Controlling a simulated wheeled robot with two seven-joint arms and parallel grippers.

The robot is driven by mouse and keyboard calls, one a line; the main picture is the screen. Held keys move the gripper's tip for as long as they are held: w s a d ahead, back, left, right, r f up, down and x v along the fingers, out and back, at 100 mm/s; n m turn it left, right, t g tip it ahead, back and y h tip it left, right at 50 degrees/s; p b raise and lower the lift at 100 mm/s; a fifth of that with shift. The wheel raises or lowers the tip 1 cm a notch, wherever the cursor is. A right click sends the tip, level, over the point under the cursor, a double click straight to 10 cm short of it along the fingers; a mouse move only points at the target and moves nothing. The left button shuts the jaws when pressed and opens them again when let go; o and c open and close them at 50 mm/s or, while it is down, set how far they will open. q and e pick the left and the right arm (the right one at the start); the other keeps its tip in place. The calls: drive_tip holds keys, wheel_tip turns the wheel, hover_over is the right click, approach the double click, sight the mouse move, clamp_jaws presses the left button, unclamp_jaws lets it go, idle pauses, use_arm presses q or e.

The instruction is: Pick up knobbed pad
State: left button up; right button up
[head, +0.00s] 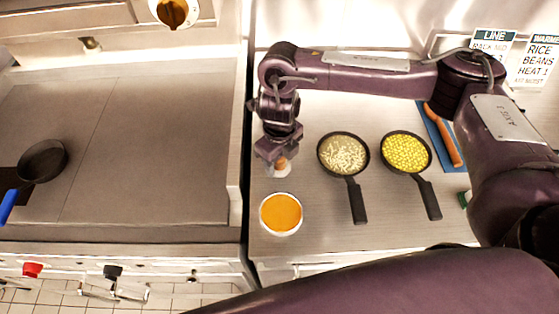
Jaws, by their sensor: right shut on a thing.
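The knobbed pad (279,173) is at the left end of the steel counter, a small pale disc with an orange-brown knob on top. My right gripper (281,158) is above it, pointing down, and shut on the knob. The fingers and wrist hide part of the knob and the pad's far side. I cannot tell whether the pad touches the counter or is slightly raised. My left gripper is out of view.
A white-rimmed round container of orange food (281,213) stands just in front of the pad. Two black pans, one with pale food (343,154) and one with yellow food (405,152), stand to the right. A griddle (140,150) with a blue-handled pan (44,160) is left.

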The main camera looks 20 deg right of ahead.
wheel_tip(320, 180, up, 19)
idle(0.4)
